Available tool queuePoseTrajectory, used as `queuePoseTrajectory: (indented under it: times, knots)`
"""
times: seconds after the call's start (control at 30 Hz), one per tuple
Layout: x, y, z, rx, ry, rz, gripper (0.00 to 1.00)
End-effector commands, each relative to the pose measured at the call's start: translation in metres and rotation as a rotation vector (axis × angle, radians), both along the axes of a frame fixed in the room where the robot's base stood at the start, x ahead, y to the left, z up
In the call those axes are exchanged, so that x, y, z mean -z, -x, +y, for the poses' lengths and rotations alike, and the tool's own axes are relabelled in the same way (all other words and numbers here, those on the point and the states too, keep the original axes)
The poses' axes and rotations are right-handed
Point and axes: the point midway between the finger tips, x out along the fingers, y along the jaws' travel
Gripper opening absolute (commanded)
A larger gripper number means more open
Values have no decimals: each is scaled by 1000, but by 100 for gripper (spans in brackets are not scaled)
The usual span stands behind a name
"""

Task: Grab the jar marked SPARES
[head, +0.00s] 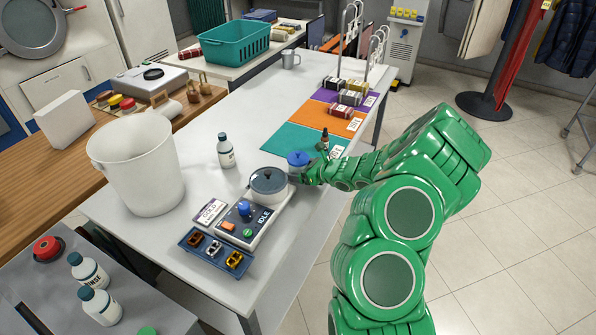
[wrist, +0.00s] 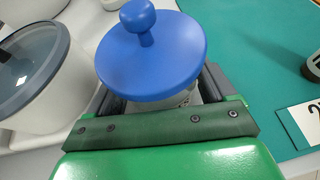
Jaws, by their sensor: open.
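A small jar with a blue knobbed lid (head: 298,158) stands on the grey table, right beside the pot-like container with a dark lid. In the wrist view its blue lid (wrist: 152,50) fills the top middle, with a little of the pale body below it. No SPARES marking is readable on it in either view. My gripper (head: 305,174) is at this jar, low on its near side. In the wrist view my gripper (wrist: 165,95) has its dark fingers open on either side of the jar's body; contact cannot be told.
The lidded pot (head: 268,187) stands close left of the jar. A white bottle (head: 225,151), a white bin (head: 137,165) and an IDLE control panel (head: 248,222) are also near.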

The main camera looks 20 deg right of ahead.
Motion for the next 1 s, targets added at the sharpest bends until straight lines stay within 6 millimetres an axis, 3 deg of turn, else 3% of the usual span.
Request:
queuePoseTrajectory:
  times: [0.17, 0.5, 0.8, 1.0]
  knots:
    - [0, 0, 0, 1, 0, 0, 84]
    - [0, 0, -1, 1, 0, 0, 33]
    - [-2, 0, -1, 1, 0, 0, 33]
    - [-16, 0, -1, 1, 0, -2, 33]
